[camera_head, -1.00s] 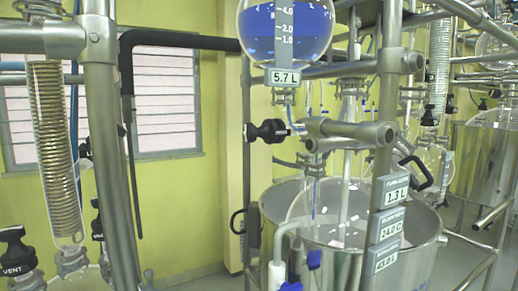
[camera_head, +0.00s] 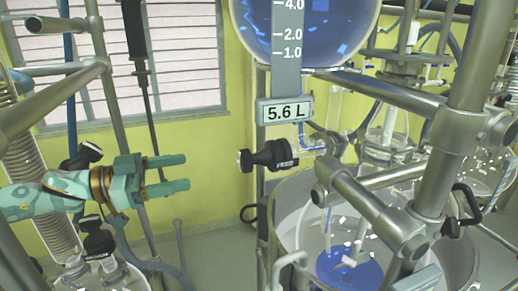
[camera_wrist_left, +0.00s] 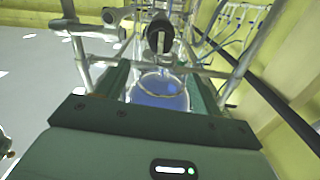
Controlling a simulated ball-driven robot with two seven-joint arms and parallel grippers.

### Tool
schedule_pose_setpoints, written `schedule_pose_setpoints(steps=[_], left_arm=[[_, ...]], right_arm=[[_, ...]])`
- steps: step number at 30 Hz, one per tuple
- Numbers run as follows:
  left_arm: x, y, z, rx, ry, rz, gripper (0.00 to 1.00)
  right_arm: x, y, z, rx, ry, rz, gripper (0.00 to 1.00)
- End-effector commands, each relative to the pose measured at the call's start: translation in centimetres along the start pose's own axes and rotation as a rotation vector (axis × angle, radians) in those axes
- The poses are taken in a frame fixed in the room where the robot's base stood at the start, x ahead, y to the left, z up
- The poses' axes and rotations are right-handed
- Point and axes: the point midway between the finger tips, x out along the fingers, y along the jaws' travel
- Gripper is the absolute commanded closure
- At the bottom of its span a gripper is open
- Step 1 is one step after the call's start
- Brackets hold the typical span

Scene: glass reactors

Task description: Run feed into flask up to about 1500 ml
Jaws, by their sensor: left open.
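The feed vessel (camera_head: 305,30) is a round glass bulb of blue liquid at the top of the head view, with a tag (camera_head: 284,112) reading 5.6 L. Below it is a black valve knob (camera_head: 270,157). The glass flask (camera_head: 312,235) sits lower right inside a steel vessel, with blue liquid (camera_head: 350,268) at its bottom. My left gripper (camera_head: 187,172) is open and empty, left of the knob and apart from it. In the left wrist view its fingers (camera_wrist_left: 160,82) frame a glass vessel with blue in it; I cannot tell which vessel. My right gripper is not in view.
Steel posts and clamps (camera_head: 370,205) stand in front of the flask. A coil condenser and black valve knobs (camera_head: 98,238) are close to my left arm. The steel vessel's rim (camera_head: 470,240) is at lower right. Open space lies between my left gripper and the feed knob.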

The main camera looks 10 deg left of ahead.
Motion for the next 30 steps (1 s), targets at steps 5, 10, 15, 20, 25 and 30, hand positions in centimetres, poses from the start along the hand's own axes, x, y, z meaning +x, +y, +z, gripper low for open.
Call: schedule_pose_setpoints(steps=[5, 10, 15, 20, 25, 30], left_arm=[[4.2, 0.1, -0.2, 0.003, 0.002, 0.005, 0.33], [8.7, 0.1, -0.1, 0.004, 0.002, 0.004, 0.33], [12.3, 0.1, -0.1, 0.003, 0.001, 0.002, 0.33], [14.2, -0.1, 0.0, 0.003, 0.000, -0.001, 0.33], [14.9, 0.0, 0.0, 0.004, 0.000, -0.001, 0.33], [14.9, 0.0, 0.1, 0.004, 0.000, -0.002, 0.33]], right_arm=[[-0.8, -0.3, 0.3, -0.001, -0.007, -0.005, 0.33], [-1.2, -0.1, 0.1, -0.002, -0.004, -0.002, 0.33], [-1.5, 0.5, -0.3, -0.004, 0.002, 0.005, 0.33], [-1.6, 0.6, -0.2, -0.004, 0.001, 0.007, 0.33], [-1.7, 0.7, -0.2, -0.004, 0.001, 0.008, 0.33], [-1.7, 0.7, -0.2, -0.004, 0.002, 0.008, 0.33]])
